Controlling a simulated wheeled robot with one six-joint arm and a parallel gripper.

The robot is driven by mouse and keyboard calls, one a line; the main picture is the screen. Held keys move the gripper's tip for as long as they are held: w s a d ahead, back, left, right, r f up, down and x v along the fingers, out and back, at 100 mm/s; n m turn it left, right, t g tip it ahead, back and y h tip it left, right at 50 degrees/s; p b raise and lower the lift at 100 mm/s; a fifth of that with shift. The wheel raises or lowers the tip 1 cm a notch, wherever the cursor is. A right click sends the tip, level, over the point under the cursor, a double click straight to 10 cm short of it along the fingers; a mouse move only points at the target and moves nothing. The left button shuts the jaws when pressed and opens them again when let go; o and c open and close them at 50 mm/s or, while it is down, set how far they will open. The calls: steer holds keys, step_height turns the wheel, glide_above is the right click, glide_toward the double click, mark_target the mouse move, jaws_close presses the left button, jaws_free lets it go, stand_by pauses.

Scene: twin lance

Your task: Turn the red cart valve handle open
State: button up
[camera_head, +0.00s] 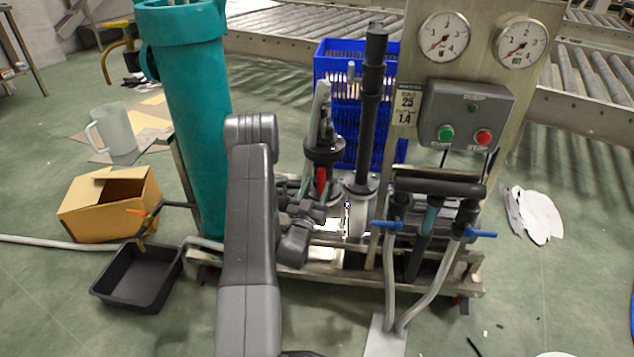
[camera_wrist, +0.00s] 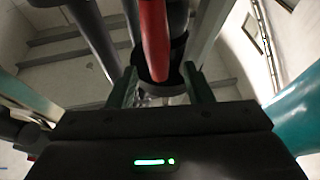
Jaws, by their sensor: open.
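The red valve handle (camera_head: 322,181) hangs down beside a dark pipe fitting on the cart, just left of the tall black column. In the wrist view the red handle (camera_wrist: 154,38) comes down from the top, in line with the space between my fingers. My gripper (camera_wrist: 161,78) is open, with one finger to each side of the handle's lower end. I cannot tell whether either finger touches it. In the head view my gripper (camera_head: 305,187) is at the red handle, partly hidden by my own arm and the pipework.
A teal cylinder (camera_head: 190,110) stands to the left. The gauge panel (camera_head: 410,60) and blue-handled valves (camera_head: 481,233) are on the right. Blue crates (camera_head: 340,60) stand behind the cart. A black tray (camera_head: 140,280) and cardboard box (camera_head: 85,215) lie at left.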

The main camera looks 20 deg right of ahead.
mark_target(321, 181)
steer(key=v, duration=1.1)
steer(key=shift+a+b, duration=0.2)
steer(key=shift+b, duration=0.25)
steer(key=shift+d+r, duration=0.1)
steer(key=x, duration=1.3)
steer(key=shift+w+d, duration=0.1)
steer(key=shift+d, duration=0.15)
